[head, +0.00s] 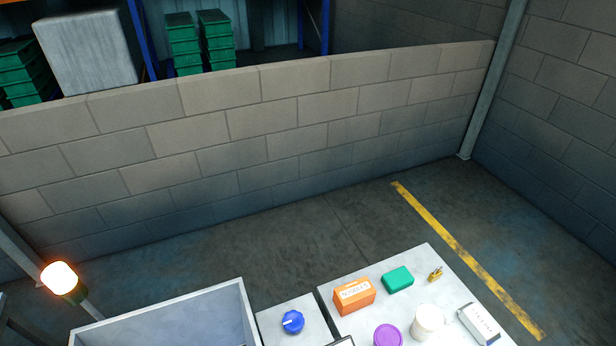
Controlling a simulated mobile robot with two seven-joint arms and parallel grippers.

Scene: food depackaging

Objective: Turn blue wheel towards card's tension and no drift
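A blue wheel (293,321) with a pale mark on its left side sits on a small light-grey stand (278,312) at the bottom middle of the head view. A dark-edged object (342,342) shows just below and right of the wheel, cut off by the picture's bottom edge; I cannot tell whether it is the card. No gripper of mine is in view, and nothing touches the wheel.
A grey open bin (165,315) stands left of the wheel. Right is a white table (430,262) with an orange noodle box (354,296), green block (398,279), purple-lidded tub (388,335), white cup (428,321), labelled white pack (478,325) and small yellow item (435,274). A lit lamp (60,278) stands left.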

